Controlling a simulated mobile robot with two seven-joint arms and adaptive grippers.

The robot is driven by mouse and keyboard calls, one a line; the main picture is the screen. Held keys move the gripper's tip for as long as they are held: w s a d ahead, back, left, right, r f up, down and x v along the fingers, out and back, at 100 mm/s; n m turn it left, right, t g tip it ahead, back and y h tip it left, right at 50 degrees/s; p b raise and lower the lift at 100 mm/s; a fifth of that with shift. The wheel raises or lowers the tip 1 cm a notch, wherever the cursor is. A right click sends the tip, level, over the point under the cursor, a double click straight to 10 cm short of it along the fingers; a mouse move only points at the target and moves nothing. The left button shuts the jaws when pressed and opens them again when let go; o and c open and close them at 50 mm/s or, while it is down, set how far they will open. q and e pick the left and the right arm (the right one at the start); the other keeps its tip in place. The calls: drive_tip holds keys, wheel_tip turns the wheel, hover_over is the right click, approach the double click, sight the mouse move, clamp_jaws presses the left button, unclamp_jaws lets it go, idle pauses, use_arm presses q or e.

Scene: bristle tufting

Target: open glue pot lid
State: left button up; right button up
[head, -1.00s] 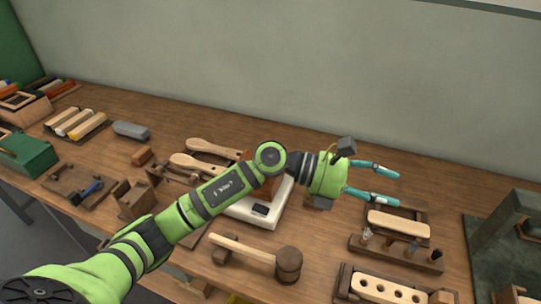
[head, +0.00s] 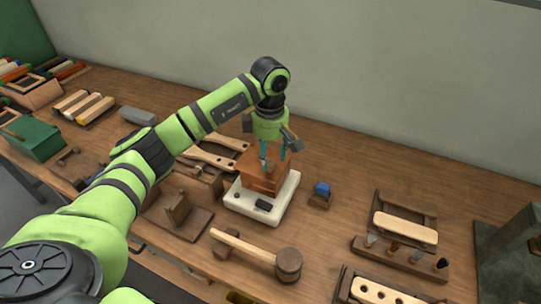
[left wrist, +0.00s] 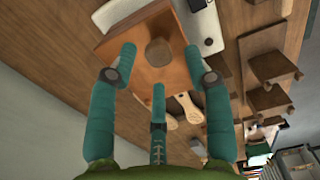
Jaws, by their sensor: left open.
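The glue pot (head: 258,181) is a copper-brown box standing on a white heater base (head: 239,205). In the left wrist view its flat lid (left wrist: 150,75) has a round brown knob (left wrist: 158,52) on top. My left gripper (head: 274,162) points down over the pot, its teal fingers at the lid in the head view. In the left wrist view the open gripper (left wrist: 160,58) has its fingertips spread around the knob, with gaps between them and it. Whether the fingers touch the lid cannot be told. The lid looks seated. My right gripper is not in view.
A wooden mallet (head: 288,264) lies in front of the heater. A small blue-topped block (head: 322,190) stands close to its right. Wooden paddle-shaped pieces (head: 208,157) lie to its left. A tool rack (head: 400,257) stands at the right. Bare table lies behind the block.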

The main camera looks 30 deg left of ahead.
use_arm(q)
drive_tip(key=shift+f, duration=1.15)
drive_tip(key=shift+c, duration=0.4)
clamp_jaws()
